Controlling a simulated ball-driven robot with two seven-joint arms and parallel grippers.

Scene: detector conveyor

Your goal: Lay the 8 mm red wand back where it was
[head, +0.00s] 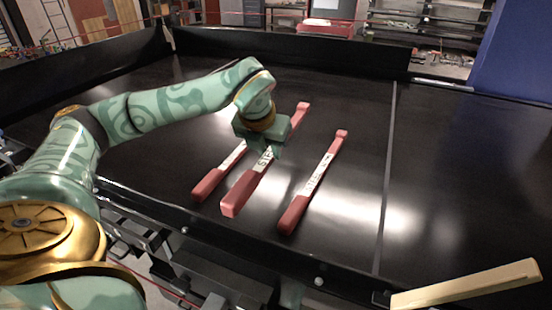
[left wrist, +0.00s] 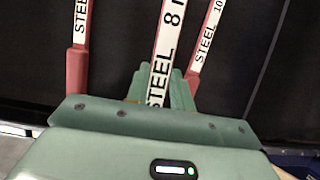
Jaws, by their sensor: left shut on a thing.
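The 8 mm red wand (head: 239,191), with a white label reading "STEEL 8" (left wrist: 168,45), is in the grip of my left gripper (head: 264,150). The jaws are closed across its label; the fingers also show in the left wrist view (left wrist: 163,88). It looks larger than its neighbours and seems held a little above the black belt (head: 350,225). Another red wand (head: 208,184) lies to its left, partly hidden by my gripper. A third wand (head: 294,214) lies to its right; its label in the left wrist view reads "STEEL 10" (left wrist: 208,40). My right gripper is not in view.
Black side walls (head: 300,50) edge the belt at the back and left. A seam (head: 387,160) crosses the belt right of the wands. A pale bar (head: 465,286) shows at the lower right. The belt between the right wand and the seam is clear.

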